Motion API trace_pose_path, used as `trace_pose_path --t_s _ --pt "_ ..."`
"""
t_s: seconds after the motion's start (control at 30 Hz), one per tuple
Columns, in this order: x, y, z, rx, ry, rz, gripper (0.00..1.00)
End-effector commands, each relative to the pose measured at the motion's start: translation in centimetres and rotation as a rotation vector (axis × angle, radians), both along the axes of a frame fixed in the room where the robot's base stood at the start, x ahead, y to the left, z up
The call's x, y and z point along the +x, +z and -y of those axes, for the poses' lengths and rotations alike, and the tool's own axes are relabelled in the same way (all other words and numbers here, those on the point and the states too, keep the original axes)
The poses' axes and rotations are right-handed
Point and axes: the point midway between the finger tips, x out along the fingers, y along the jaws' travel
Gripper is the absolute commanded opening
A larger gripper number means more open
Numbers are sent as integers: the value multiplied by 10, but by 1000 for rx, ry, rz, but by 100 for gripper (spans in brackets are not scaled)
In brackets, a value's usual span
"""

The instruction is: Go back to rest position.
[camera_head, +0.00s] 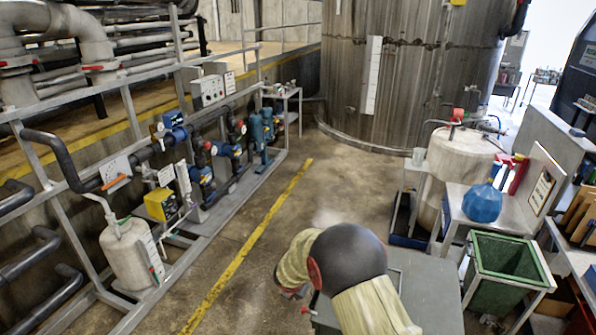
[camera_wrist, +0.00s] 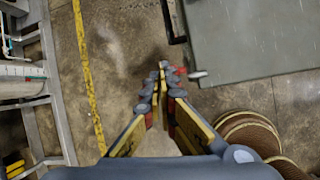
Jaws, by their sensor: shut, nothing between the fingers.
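My gripper (camera_wrist: 162,66) points down over the concrete floor in the wrist view. Its fingers are shut together at the tips and hold nothing. In the head view my bent arm stands at the bottom centre and the gripper is mostly hidden behind it. The grey box (camera_head: 428,285) of the compactor is right beside my arm, and it also shows at the top right of the wrist view (camera_wrist: 255,40). A lever with a red part (camera_wrist: 190,74) juts from its edge close to my fingertips; whether they touch cannot be told.
A yellow floor line (camera_head: 250,245) runs along the pipe and pump rack (camera_head: 205,195) at left. A large metal tank (camera_head: 415,75) stands at the back. A green bin (camera_head: 500,262) and a blue bag (camera_head: 482,203) are at right. The middle floor is clear.

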Motion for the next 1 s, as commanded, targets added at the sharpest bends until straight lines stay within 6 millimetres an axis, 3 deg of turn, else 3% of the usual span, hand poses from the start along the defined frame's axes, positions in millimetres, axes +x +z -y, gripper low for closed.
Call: trace_pose_path --t_s 0.17,0.3,0.37,0.77,1.0 --pt "-9 -3 12 47 -198 -4 0" --pt "-46 -19 34 79 -463 -49 0" --pt "-63 -18 43 94 -579 -60 0" --pt "-163 57 101 259 -1365 -22 0" --pt "-234 108 131 417 -1817 17 0"
